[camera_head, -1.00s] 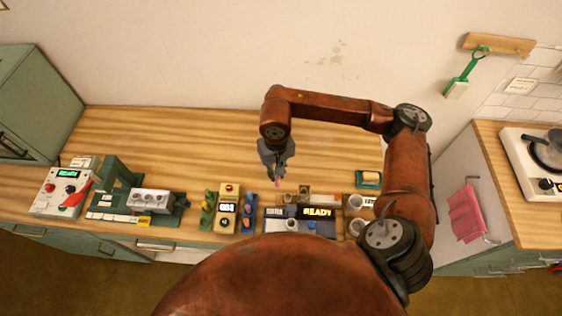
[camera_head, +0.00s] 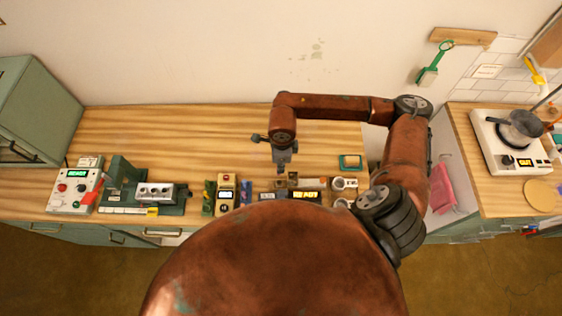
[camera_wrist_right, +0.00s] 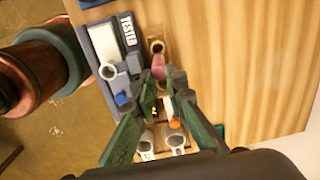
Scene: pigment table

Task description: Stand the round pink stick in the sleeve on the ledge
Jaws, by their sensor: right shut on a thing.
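My right gripper (camera_head: 282,162) is over the back of the tester area in the head view. In the right wrist view its green fingers (camera_wrist_right: 166,88) are shut on the round pink stick (camera_wrist_right: 158,66). The stick points toward a small wooden block with a dark round opening (camera_wrist_right: 157,46), perhaps the sleeve. I cannot tell whether the stick's end is inside the opening or only near it. In the head view the stick cannot be made out. My left gripper is not in view.
More cups (camera_wrist_right: 177,140) stand near the fingers. A green machine (camera_head: 125,190) and a control box (camera_head: 75,190) stand at left. The table's back is clear.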

